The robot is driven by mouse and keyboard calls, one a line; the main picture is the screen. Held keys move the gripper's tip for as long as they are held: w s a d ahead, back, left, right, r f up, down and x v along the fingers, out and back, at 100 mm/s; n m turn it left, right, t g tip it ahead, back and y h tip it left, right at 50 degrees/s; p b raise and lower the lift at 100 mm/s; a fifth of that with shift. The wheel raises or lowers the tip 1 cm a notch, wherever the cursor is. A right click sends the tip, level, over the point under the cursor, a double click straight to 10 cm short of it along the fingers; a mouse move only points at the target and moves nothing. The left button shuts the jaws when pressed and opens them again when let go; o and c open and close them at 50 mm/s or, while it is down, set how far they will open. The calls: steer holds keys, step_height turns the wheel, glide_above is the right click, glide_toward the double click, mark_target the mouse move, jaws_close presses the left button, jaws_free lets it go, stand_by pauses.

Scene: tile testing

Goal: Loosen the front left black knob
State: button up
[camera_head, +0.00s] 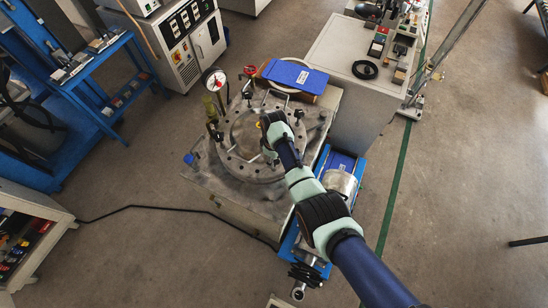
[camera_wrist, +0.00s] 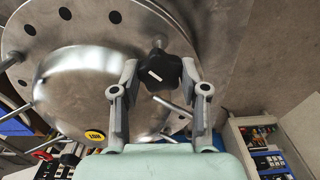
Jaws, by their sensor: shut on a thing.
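A round metal lid with a ring of dark holes (camera_head: 235,165) sits on a metal bench; it fills the left of the wrist view (camera_wrist: 75,50). A black star-shaped knob (camera_wrist: 158,70) on a metal stem sits at the lid's edge. My gripper (camera_wrist: 160,72) has one finger on each side of this knob and is shut on it. In the head view my gripper (camera_head: 268,122) is over the lid and hides the held knob. Another black knob (camera_head: 298,114) shows at the lid's right side.
A pressure gauge (camera_head: 214,80) and a red valve handle (camera_head: 250,71) stand behind the lid. A blue binder (camera_head: 296,76) lies behind. A metal cylinder (camera_head: 341,182) stands right of the bench. A yellow label (camera_wrist: 95,135) sits on the lid.

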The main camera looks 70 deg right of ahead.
steer(key=shift+n, duration=0.3)
stand_by(0.4)
steer(key=o, duration=1.2)
steer(key=shift+c, duration=0.2)
step_height(320, 180, up, 12)
